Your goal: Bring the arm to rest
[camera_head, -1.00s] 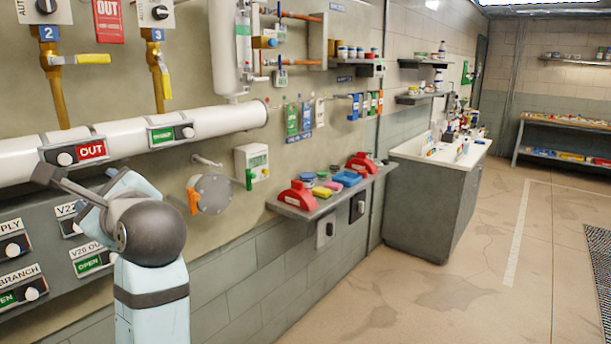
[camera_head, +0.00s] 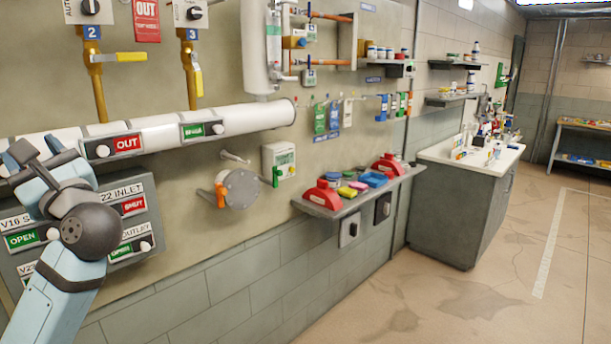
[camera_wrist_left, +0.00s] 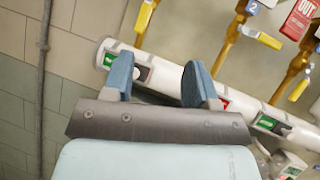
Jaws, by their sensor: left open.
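My left arm comes in at the lower left of the head view, light blue with a dark round joint. My left gripper (camera_head: 38,148) is in front of the white pipe (camera_head: 245,120) at the left edge. In the left wrist view the gripper (camera_wrist_left: 160,82) has its two blue-tipped fingers apart, with nothing between them. The white pipe with its labels lies behind the fingers; I cannot tell the gap to it. My right gripper is in neither view.
A grey panel (camera_head: 148,215) with OPEN and SHUT tags is behind the arm. Yellow-handled valves (camera_head: 118,57) are above the pipe. A shelf (camera_head: 330,208) with red items juts from the wall. A sink cabinet (camera_head: 450,215) stands farther right. The floor (camera_head: 420,310) at right is clear.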

